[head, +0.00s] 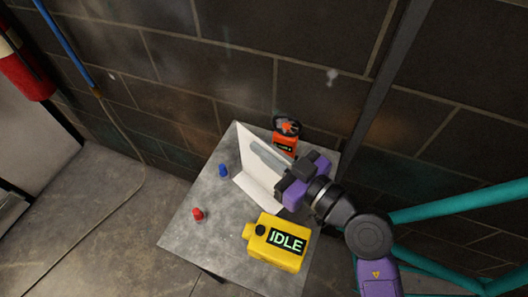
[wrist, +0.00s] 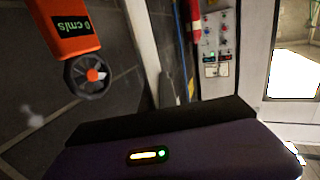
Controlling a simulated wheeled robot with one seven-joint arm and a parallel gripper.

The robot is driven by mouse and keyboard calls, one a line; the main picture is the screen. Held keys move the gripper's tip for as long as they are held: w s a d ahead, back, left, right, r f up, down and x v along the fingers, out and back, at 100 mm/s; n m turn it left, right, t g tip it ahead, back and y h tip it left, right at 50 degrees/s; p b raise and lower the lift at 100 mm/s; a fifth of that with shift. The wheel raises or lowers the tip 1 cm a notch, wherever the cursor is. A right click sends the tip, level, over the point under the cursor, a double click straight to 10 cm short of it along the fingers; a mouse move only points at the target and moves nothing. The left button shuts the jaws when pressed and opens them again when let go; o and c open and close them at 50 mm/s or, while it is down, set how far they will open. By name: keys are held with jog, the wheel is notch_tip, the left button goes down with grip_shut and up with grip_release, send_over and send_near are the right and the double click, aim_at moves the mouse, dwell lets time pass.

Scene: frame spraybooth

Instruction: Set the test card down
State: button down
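A white folded piece (head: 257,160), with an upright panel and a flat base, stands on the small grey table. A flat grey strip (head: 270,158) shows in front of it, reaching up-left from my gripper (head: 288,180). I cannot tell whether this strip is the test card, a finger or a shadow. My purple and black gripper is at the right side of the white piece, low over the table. Its fingertips are hidden. In the wrist view its purple body fills the bottom, and no held thing can be made out.
The grey table (head: 186,222) also bears a yellow device (head: 264,250) reading IDLE, a red piece (head: 198,214), a blue piece (head: 223,170) and an orange meter (head: 284,143) with a fan, close behind my gripper. A block wall stands behind.

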jog(key=shift+f, duration=0.4)
jog(key=c, duration=1.7)
grip_release()
jog(key=shift+r, duration=0.1)
jog(key=v, duration=1.2)
jog(key=shift+b, duration=0.3)
jog(key=shift+s, duration=0.1)
